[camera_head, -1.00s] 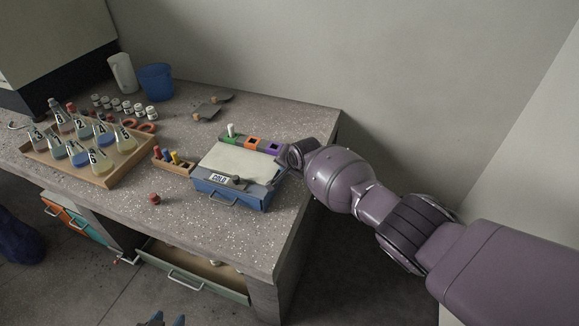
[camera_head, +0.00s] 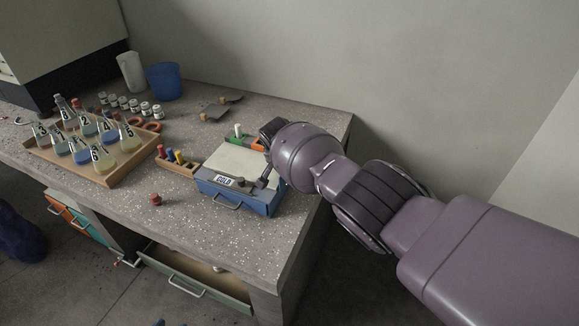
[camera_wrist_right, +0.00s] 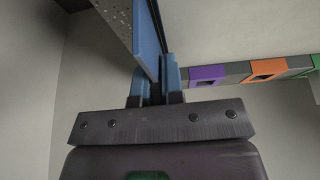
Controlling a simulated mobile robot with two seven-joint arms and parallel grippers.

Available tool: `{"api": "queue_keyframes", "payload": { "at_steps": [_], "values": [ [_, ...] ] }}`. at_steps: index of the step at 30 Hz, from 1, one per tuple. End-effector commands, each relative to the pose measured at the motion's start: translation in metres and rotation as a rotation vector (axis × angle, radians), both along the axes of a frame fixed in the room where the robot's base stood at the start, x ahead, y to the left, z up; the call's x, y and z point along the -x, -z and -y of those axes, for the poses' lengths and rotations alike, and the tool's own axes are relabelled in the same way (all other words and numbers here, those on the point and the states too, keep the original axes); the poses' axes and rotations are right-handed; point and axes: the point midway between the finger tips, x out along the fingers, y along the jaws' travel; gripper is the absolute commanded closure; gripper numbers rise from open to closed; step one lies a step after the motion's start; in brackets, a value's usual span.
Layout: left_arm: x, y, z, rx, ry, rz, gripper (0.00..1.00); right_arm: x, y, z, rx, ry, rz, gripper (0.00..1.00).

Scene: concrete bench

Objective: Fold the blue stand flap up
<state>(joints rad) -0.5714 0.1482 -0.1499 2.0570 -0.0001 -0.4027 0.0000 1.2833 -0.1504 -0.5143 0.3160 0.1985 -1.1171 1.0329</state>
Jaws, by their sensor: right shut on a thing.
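The blue stand (camera_head: 258,203) is a low box with a pale top, a "COLD" label and a front handle, near the right end of the bench. My right gripper (camera_head: 265,178) is at its right side, low over the top. In the right wrist view, the blue fingers of my right gripper (camera_wrist_right: 155,88) are shut on a thin blue panel (camera_wrist_right: 148,40), which looks like the stand flap. The panel stands edge-on to that camera. The wrist and fingers hide the stand's right rear part in the head view. My left gripper is not clearly in view.
Behind the stand is a row of coloured holders, with purple (camera_wrist_right: 207,75) and orange (camera_wrist_right: 268,68) ones in the wrist view. A small rack (camera_head: 177,168), a red stopper (camera_head: 156,199) and a flask tray (camera_head: 112,178) lie left. An open drawer (camera_head: 195,278) juts out below.

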Motion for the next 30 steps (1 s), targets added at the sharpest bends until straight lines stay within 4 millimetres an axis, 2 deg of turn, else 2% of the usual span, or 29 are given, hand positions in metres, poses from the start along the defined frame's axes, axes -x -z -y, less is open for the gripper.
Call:
{"api": "queue_keyframes", "payload": {
  "at_steps": [11, 12, 17, 24, 30],
  "values": [
    [-0.003, -0.003, 0.001, 0.0, 0.002, 0.01, 0.57, -0.001, -0.001, 0.0, 0.004, -0.001, 0.001, 1.0],
    [-0.004, -0.003, 0.001, 0.0, 0.002, 0.011, 0.57, -0.001, -0.001, 0.0, 0.004, -0.001, 0.001, 0.89],
    [-0.003, -0.002, 0.001, 0.0, 0.002, 0.009, 0.57, -0.001, -0.001, 0.0, 0.004, -0.001, 0.001, 0.66],
    [-0.002, 0.001, 0.0, 0.0, 0.002, 0.004, 0.57, 0.0, -0.001, 0.0, 0.003, -0.001, 0.0, 0.66],
    [-0.005, -0.008, 0.001, 0.003, 0.0, 0.017, 0.57, -0.001, -0.011, 0.004, 0.003, -0.001, 0.003, 0.66]
  ]
}}
